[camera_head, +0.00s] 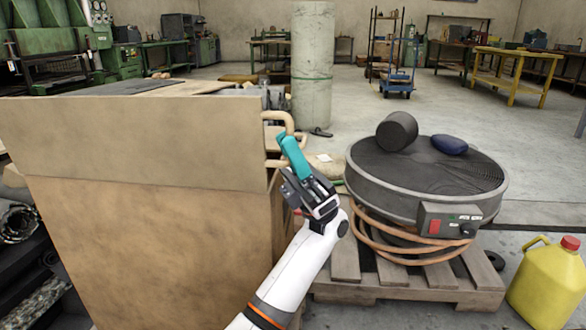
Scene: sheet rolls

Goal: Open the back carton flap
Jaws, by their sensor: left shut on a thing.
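A large brown cardboard carton (150,240) fills the left side. A paler cardboard panel (130,140), which looks like a flap, covers the upper part of its near face. Beyond its top edge a thin strip of tan and dark surfaces (150,87) shows; I cannot tell whether the back flap is among them. My left gripper (305,180) is just right of the carton's right edge, shut on a teal handle-like tool (293,155) that points up and left. Whether the tool touches the carton is unclear. My right gripper is not in view.
A round grey drum-like machine (425,180) with a control box (450,222) and orange hose stands on a wooden pallet (400,280) at right. A yellow jug (546,280) is at lower right. A pale column (312,70) stands behind. Open floor lies beyond.

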